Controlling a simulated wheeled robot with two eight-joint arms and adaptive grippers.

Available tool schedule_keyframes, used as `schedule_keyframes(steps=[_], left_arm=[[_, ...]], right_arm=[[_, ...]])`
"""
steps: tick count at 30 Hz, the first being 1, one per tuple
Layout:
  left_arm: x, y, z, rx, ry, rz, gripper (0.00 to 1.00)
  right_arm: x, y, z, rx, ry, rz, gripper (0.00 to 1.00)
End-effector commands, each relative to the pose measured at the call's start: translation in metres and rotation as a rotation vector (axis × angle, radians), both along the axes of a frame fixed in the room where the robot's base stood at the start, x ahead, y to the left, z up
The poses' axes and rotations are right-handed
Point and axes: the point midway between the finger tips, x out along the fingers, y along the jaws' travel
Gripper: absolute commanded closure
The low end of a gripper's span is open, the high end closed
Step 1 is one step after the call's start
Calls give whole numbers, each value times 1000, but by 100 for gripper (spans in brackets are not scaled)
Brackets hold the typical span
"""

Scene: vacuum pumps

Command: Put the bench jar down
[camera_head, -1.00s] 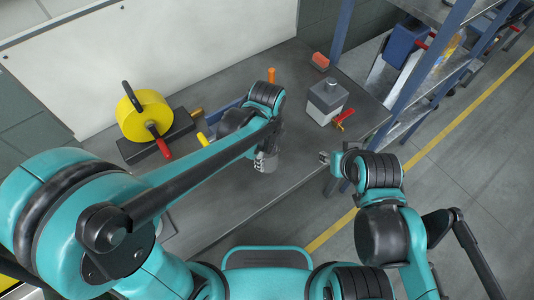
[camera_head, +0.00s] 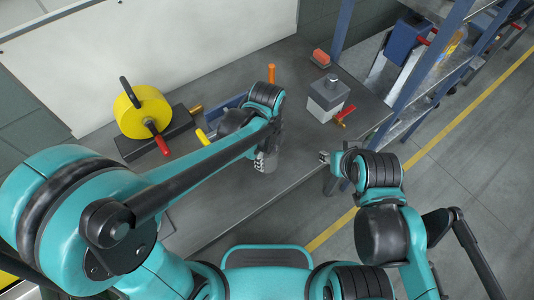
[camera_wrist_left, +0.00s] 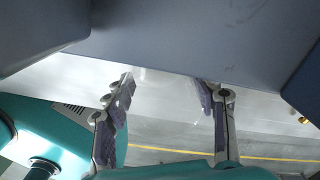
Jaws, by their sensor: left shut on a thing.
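My left gripper (camera_head: 266,161) is over the grey bench, near its front edge and left of the grey box-shaped pump. It is shut on the bench jar (camera_head: 272,157), a small grey, partly hidden shape beside the fingers. I cannot tell whether the jar touches the bench top. In the left wrist view the two fingers (camera_wrist_left: 165,112) stand apart on either side of a pale area, and the jar's outline is unclear. My right gripper (camera_head: 325,157) is beyond the bench's front edge, small and side-on, with its opening unclear.
A yellow pump (camera_head: 143,112) on a dark base stands at the left of the bench (camera_head: 225,195). A grey box-shaped pump (camera_head: 327,98) with a red-orange handle and a red block (camera_head: 320,58) are at the right. A blue-framed shelf (camera_head: 404,95) stands beyond the bench's right end.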

Motion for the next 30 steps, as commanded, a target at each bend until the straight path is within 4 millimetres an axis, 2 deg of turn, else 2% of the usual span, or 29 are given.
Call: schedule_keyframes(steps=[5, 6, 8, 20, 23, 30], left_arm=[[0, 0, -3, 0, 0, 0, 74], [0, 0, -3, 0, 0, 0, 33], [0, 0, -3, 0, 0, 0, 19], [0, 0, 3, 0, 0, 0, 19], [0, 0, 16, 0, 0, 0, 19], [0, 0, 68, 0, 0, 0, 19]], right_arm=[[0, 0, -3, 0, 0, 0, 60], [0, 0, -2, 0, 0, 0, 60], [0, 0, -2, 0, 0, 0, 60], [0, 0, -2, 0, 0, 0, 60], [0, 0, -2, 0, 0, 0, 60], [0, 0, -2, 0, 0, 0, 60]])
